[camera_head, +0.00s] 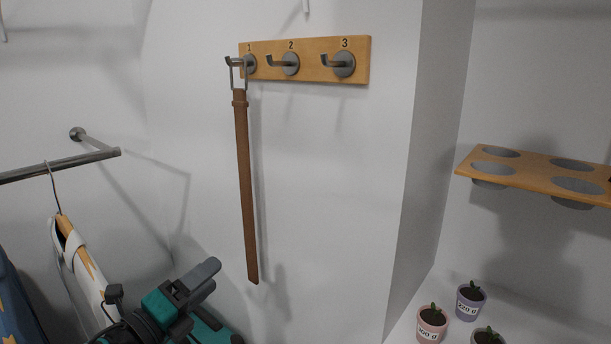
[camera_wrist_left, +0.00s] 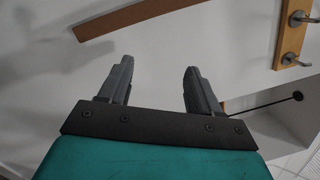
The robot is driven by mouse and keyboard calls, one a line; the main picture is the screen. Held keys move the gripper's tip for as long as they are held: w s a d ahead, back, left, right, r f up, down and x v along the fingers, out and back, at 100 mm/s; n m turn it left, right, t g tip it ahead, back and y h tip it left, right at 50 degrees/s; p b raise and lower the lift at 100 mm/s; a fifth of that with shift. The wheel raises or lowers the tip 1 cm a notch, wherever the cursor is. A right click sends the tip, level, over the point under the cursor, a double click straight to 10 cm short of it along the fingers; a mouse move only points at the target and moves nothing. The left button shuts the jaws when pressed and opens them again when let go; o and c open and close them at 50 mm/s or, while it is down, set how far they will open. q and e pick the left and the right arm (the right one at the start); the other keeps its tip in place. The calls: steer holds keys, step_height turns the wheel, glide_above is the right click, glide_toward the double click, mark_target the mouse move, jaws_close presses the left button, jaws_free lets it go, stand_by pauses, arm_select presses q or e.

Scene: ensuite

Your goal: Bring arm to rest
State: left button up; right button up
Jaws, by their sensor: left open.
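My left gripper (camera_head: 196,284) is at the bottom of the head view, below and left of the hook board. In the left wrist view its two grey fingers (camera_wrist_left: 158,88) are spread apart with nothing between them. A brown belt (camera_head: 245,185) hangs by its buckle from hook 1 of the wooden hook board (camera_head: 308,46). The gripper is apart from the belt. The belt (camera_wrist_left: 140,17) also crosses the top of the left wrist view, beyond the fingertips, and the board (camera_wrist_left: 290,35) shows at the right there. My right gripper is not in view.
A metal rail (camera_head: 60,165) at the left carries a white garment (camera_head: 82,270) on a hanger, close to my left arm. A wooden shelf with round holders (camera_head: 535,175) is at the right. Small potted plants (camera_head: 432,325) stand below it. Hooks 2 and 3 are empty.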

arm_select(q)
steer(key=s+f+n+g+y+p, duration=0.1)
steer(key=s+f+n+g+y, duration=0.4)
steer(key=s+f+n, duration=1.7)
step_height(320, 180, down, 2)
steer(key=n+y, duration=0.3)
steer(key=n, duration=0.2)
steer(key=shift+s+d+f, duration=0.15)
steer(key=shift+s+d, duration=0.05)
steer(key=shift+d, duration=0.1)
